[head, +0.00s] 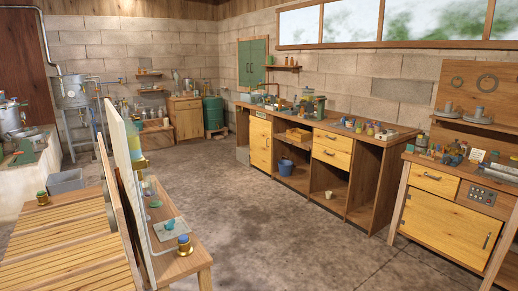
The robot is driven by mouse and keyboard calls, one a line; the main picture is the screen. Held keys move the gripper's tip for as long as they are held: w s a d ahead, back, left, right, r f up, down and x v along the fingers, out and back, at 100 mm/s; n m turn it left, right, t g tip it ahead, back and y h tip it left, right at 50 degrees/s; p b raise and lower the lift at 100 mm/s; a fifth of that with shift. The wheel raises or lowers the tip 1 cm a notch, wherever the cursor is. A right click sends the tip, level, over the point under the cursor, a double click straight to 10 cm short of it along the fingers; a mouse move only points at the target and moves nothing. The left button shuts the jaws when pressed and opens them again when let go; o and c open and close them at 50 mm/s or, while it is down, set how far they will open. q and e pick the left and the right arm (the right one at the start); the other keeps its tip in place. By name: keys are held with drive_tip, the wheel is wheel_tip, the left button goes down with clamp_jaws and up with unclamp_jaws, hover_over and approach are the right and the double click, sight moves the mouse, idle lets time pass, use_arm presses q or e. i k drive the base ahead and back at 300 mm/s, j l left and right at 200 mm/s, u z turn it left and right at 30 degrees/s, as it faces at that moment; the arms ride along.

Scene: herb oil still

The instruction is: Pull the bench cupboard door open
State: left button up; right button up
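A long wooden bench (349,132) runs along the back wall. A pale yellow cupboard door (260,145) is at its left end and looks shut. A second bench (407,165) stands at the right, with a wider yellow cupboard door (436,232) below its drawer. This door also looks shut, with a dark handle (487,241) near its right edge. I cannot tell from the picture which door is the bench cupboard door. Neither of my grippers shows in the head view.
Slatted wooden tables (68,238) and an upright pale panel (122,150) stand at the near left. A blue bucket (286,167) sits in the long bench's open bay. The concrete floor (290,235) between the tables and benches is clear.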

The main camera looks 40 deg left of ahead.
sight(261, 131)
drive_tip(key=i+j+u, duration=0.2)
drive_tip(key=i, duration=0.6)
drive_tip(key=i+l+u, duration=0.2)
drive_tip(key=i, duration=0.65)
drive_tip(key=i+l+u, duration=0.1)
drive_tip(key=i+u, duration=0.15)
drive_tip(key=i, duration=0.55)
drive_tip(key=i+j+u, duration=0.2)
drive_tip(key=i+u, duration=0.2)
drive_tip(key=i+j+u, duration=0.1)
drive_tip(key=i+u, duration=0.65)
drive_tip(key=i+l+u, duration=0.35)
drive_tip(key=i+z, duration=0.1)
drive_tip(key=i, duration=0.45)
drive_tip(key=i+z, duration=0.15)
drive_tip(key=i, duration=0.35)
drive_tip(key=i+j+z, duration=0.1)
drive_tip(key=i, duration=0.45)
drive_tip(key=i+j+z, duration=0.15)
drive_tip(key=i, duration=0.35)
drive_tip(key=i+j, duration=0.05)
drive_tip(key=j, duration=0.05)
